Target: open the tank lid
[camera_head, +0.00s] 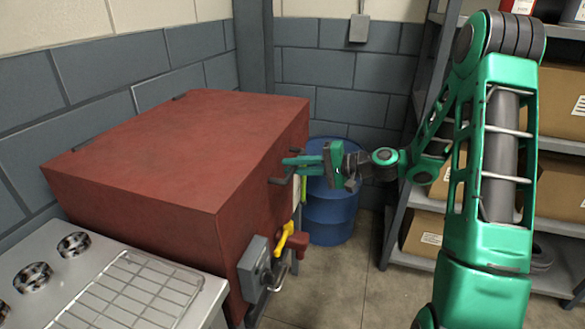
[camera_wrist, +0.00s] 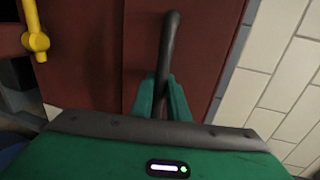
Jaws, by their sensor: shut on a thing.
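The tank is a large red box (camera_head: 200,200), and its broad red lid (camera_head: 175,145) lies flat on top in the head view. A dark handle (camera_wrist: 168,50) stands out from the red front face in the wrist view. My gripper (camera_head: 285,170) reaches in from the right in the head view. Its green fingers (camera_wrist: 162,98) are closed around the lower part of the handle in the wrist view. The handle's end by the fingers is partly hidden by them.
A yellow lever (camera_head: 285,237) and a grey box (camera_head: 254,267) sit on the tank's front, below my gripper. A blue barrel (camera_head: 330,210) stands behind my gripper. Shelves with cardboard boxes (camera_head: 425,231) are at right. A white counter (camera_head: 140,295) with a rack is at front left.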

